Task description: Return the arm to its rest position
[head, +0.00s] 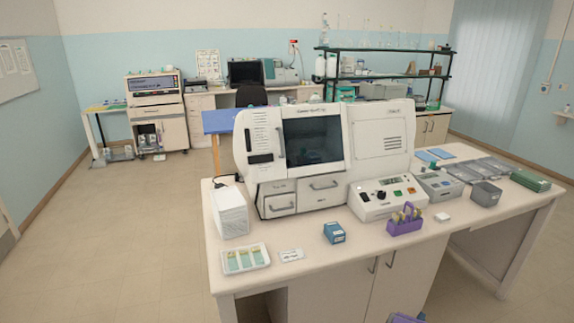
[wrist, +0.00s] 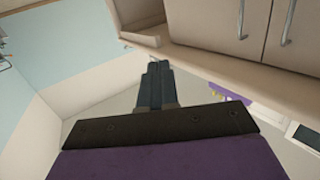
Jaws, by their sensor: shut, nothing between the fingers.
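My gripper (wrist: 157,68) shows in the wrist view, with its two dark fingers together and nothing between them. It points away from the camera below a pale bench edge and cabinet doors (wrist: 205,18), apart from them. In the head view, a small purple part of my arm shows at the bottom edge, in front of the bench cabinet. The gripper itself is not visible there.
The bench (head: 300,262) carries a large white stainer (head: 255,150), a slide tray (head: 245,260), a blue box (head: 334,233), a purple rack (head: 405,222) and a control unit (head: 380,205). Open floor (head: 130,230) lies to the left.

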